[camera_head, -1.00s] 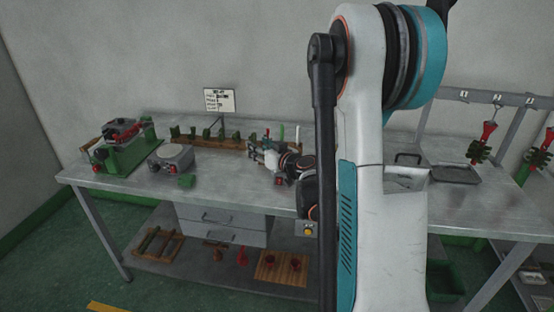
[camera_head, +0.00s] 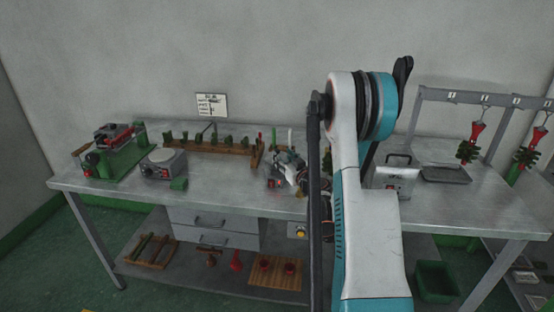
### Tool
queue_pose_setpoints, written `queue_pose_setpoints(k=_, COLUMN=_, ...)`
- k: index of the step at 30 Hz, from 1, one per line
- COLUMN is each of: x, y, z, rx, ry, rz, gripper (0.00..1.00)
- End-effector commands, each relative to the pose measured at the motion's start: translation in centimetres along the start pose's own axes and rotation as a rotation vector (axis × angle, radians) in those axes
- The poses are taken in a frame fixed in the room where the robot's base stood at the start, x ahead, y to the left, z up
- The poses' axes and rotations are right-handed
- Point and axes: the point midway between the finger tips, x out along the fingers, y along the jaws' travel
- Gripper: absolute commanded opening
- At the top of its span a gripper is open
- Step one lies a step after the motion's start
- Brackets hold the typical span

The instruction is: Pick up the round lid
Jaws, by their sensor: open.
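No separate round lid can be made out for sure in the head view. The clearest round top is the grey disc (camera_head: 164,156) on a small device with a red control, on the left half of the workbench. My gripper (camera_head: 273,180) is open and over the middle of the bench, well to the right of that disc. It is small in the picture, and nothing can be seen held in it. My own arm hides part of the bench to its right.
A green clamp-like machine (camera_head: 115,160) stands at the bench's left end. A wooden rack (camera_head: 210,146) with green pieces runs along the back. A metal box with a handle (camera_head: 397,178) and a grey tray (camera_head: 446,175) are at right. Bare bench (camera_head: 225,190) lies left of my gripper.

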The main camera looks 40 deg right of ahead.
Motion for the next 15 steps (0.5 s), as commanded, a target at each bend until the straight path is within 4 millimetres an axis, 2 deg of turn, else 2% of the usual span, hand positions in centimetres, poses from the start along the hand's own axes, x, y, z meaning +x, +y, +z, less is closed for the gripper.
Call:
queue_pose_setpoints(k=5, x=1.0, y=-0.1, z=0.0, rx=0.000, ry=0.000, rz=-0.001, gripper=0.42)
queue_pose_setpoints(k=15, x=5.3, y=-0.3, z=-0.4, rx=-0.001, ry=-0.001, rz=-0.001, gripper=0.42)
